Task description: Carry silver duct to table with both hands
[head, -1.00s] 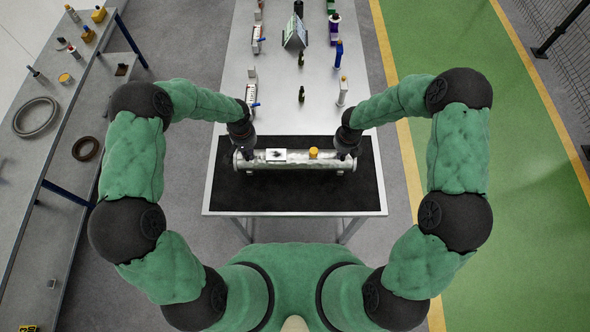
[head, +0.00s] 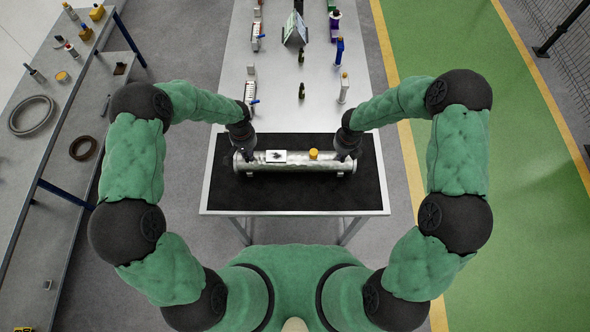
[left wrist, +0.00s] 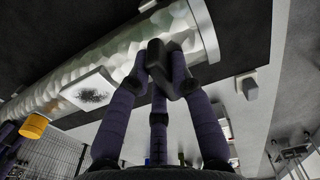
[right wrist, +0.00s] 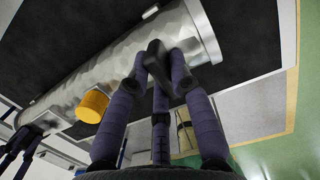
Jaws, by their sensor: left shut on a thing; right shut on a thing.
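The silver duct (head: 300,167) is a long metal cylinder with a white label and a yellow cap (head: 313,154). It lies level, left to right, over the black mat (head: 300,196) on the table (head: 385,211). I cannot tell whether it touches the mat. My left gripper (head: 247,156) is shut on the duct near its left end. My right gripper (head: 345,155) is shut on it near its right end. The duct also shows in the left wrist view (left wrist: 120,55), with the label beside the fingers, and in the right wrist view (right wrist: 120,65). The fingertips are partly hidden against the duct.
Farther back on the same table stand a green-and-grey stand (head: 295,30), bottles and small tools. A green floor lane lies at the right.

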